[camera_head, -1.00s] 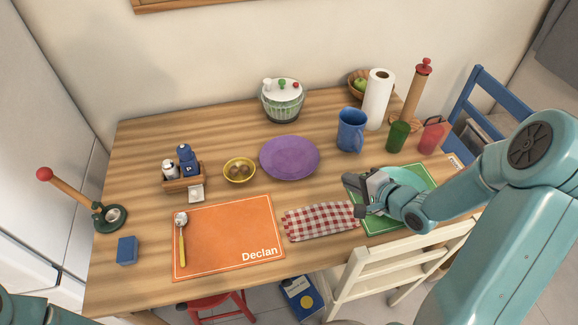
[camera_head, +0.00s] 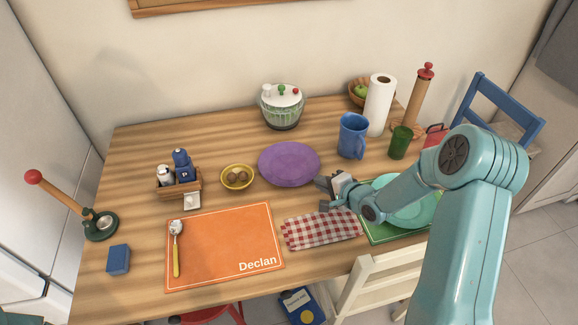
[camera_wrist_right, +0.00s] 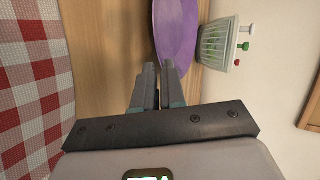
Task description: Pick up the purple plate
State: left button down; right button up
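The purple plate (camera_head: 289,163) lies flat on the wooden table, near the middle. In the right wrist view, the purple plate (camera_wrist_right: 176,32) shows beyond the fingertips of the right gripper (camera_wrist_right: 159,70), partly cut off by the frame's top edge. My left gripper is not in view.
A red checked cloth (camera_head: 320,230) lies just in front of the right gripper. A yellow bowl (camera_head: 237,177) stands left of the plate, a blue mug (camera_head: 352,136) to its right and a lidded green container (camera_head: 281,108) behind. A teal plate (camera_head: 412,212) lies under my right forearm.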

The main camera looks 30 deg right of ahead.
aim_at(312, 177)
jog(key=x, duration=0.4)
jog(key=shift+w+d+f, duration=0.15)
jog(key=shift+w, duration=0.15)
grip_shut()
jog(key=shift+r, duration=0.55)
notch_tip(312, 177, up, 19)
jog(key=p, duration=0.4)
jog(key=shift+p, duration=0.4)
